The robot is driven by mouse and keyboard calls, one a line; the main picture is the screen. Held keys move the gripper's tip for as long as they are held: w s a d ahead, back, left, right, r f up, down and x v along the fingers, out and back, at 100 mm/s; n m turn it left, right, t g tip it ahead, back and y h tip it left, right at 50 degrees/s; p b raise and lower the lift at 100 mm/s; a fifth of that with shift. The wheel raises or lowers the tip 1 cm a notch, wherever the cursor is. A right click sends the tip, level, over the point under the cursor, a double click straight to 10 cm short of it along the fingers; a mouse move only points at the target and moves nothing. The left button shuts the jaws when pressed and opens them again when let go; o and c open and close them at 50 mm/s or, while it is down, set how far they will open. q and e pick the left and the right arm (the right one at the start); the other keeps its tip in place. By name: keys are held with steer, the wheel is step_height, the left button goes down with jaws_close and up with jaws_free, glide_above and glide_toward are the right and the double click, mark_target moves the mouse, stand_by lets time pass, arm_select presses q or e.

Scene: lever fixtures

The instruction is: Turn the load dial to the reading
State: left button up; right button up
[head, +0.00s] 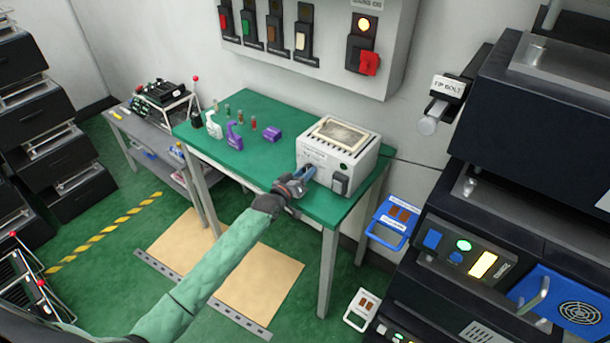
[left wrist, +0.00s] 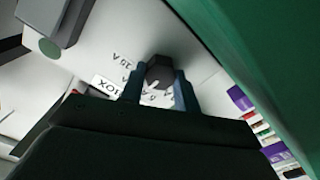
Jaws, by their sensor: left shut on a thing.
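The load box (head: 337,158) is a white box with a pale slotted top, standing on the right part of the green table. Its dial (left wrist: 159,73) is a small dark knob with a white pointer mark, on the front face among printed ampere markings, seen in the left wrist view. The head view hides the dial behind the gripper. My right gripper is not in view.
The green table (head: 257,116) also holds purple (head: 234,135) and white (head: 214,125) tools and small coloured pieces left of the box. A wall panel (head: 320,29) with switches hangs above. A dark equipment rack (head: 560,110) stands at right.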

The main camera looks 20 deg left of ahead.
arm_select(q)
steer(key=shift+n, duration=1.2)
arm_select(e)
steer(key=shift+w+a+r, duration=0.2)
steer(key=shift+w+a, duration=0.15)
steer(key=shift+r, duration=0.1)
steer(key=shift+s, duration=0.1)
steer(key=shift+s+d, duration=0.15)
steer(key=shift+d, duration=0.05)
